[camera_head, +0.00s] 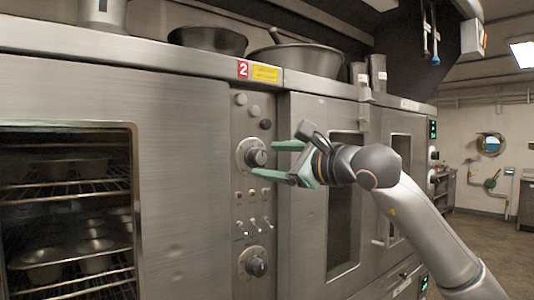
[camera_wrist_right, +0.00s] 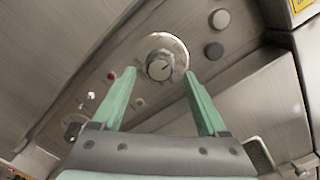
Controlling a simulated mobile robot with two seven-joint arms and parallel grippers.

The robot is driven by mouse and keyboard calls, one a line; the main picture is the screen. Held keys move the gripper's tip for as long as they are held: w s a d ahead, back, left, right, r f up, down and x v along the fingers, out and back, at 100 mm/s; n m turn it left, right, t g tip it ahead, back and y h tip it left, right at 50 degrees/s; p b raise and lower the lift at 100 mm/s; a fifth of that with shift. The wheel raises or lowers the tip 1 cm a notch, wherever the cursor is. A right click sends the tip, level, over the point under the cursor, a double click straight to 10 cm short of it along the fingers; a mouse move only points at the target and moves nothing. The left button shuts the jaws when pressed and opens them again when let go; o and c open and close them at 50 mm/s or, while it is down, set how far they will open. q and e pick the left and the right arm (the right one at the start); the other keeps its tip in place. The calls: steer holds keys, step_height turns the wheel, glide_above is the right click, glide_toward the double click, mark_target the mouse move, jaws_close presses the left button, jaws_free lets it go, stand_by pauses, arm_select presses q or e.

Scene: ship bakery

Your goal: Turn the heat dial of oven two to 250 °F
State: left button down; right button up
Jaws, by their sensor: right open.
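Oven two carries a red number 2 label (camera_head: 243,69) above its control panel. The heat dial is probably the upper round knob (camera_head: 256,157) on a pale ring; it also shows in the right wrist view (camera_wrist_right: 159,66), with a mark on its face. Its scale is too small to read. A similar lower dial (camera_head: 256,266) sits further down the panel. My right gripper (camera_head: 272,161) is open, its two green fingers pointing at the upper dial, one above and one below it. In the wrist view the dial lies between and beyond the fingertips, apparently not gripped. My left gripper is out of view.
Round buttons (camera_head: 253,110) are above the dial, and small switches (camera_head: 252,224) are below it. An oven window (camera_head: 70,205) with racks and pans is at left. Metal bowls (camera_head: 208,40) stand on top. Open floor (camera_head: 490,250) lies at right.

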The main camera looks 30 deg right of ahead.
steer(key=shift+w+a, duration=0.15)
steer(key=shift+w, duration=0.75)
steer(key=shift+c, duration=0.2)
jaws_close()
